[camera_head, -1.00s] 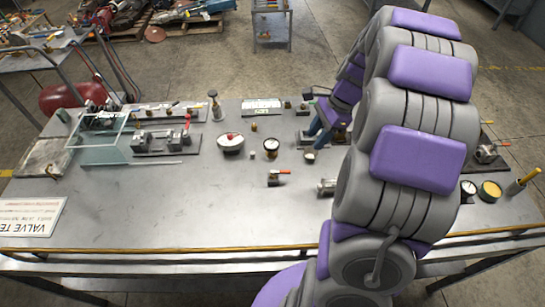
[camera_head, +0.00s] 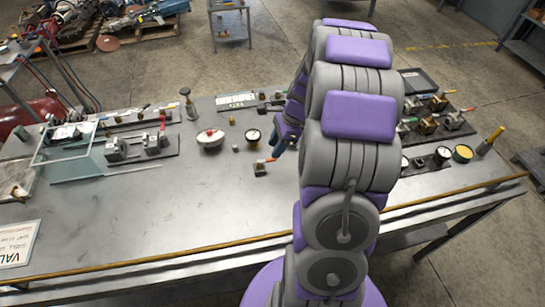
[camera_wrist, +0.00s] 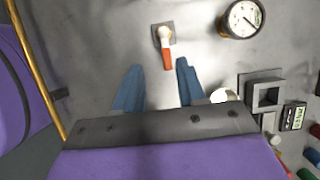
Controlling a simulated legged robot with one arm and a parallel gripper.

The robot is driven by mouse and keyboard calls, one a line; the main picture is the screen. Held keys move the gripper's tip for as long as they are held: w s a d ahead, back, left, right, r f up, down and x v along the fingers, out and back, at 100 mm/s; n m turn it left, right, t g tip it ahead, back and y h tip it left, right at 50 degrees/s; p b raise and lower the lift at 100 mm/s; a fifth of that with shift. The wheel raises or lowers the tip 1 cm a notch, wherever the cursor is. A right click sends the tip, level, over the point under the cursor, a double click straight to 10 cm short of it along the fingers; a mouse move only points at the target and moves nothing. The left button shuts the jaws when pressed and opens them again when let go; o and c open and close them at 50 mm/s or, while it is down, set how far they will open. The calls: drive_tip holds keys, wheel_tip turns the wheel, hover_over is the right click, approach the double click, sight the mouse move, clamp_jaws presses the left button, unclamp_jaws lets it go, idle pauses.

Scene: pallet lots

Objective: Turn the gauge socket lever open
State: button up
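A small valve block (camera_head: 261,171) with an orange-red lever (camera_head: 270,160) stands alone on the grey bench, in front of a round dial gauge (camera_head: 253,135). In the wrist view, the lever (camera_wrist: 167,58) points from its pale pivot on the square block (camera_wrist: 157,40) toward my gripper (camera_wrist: 158,66). My two blue fingers are spread apart, with the lever's tip near the gap between the fingertips. I cannot tell whether they touch it. The dial gauge (camera_wrist: 243,19) lies at upper right there. In the head view my gripper (camera_head: 283,141) is beside the valve, partly hidden by my arm.
A glass-like guard (camera_head: 67,143) and valve fixtures (camera_head: 140,147) are farther left. More valves (camera_head: 430,124) crowd the right end. The bench front is clear. The wrist view shows a square-holed block (camera_wrist: 266,95) at right.

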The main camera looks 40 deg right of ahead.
sight(271, 159)
drive_tip(key=f, duration=0.2)
drive_tip(key=d+f+b, duration=0.1)
drive_tip(key=f, duration=0.1)
drive_tip(key=w+d+f, duration=0.1)
drive_tip(key=f, duration=0.1)
drive_tip(key=shift+d, duration=0.1)
drive_tip(key=a, duration=0.4)
drive_tip(key=shift+r, duration=0.35)
drive_tip(key=shift+c, duration=0.9)
drive_tip(key=shift+a, duration=0.1)
drive_tip(key=shift+c, duration=0.6)
drive_tip(key=d, duration=0.3)
drive_tip(key=shift+d+f, duration=0.2)
drive_tip(key=shift+f, duration=0.05)
clamp_jaws()
drive_tip(key=shift+a+r, duration=0.1)
drive_tip(key=shift+a, duration=0.75)
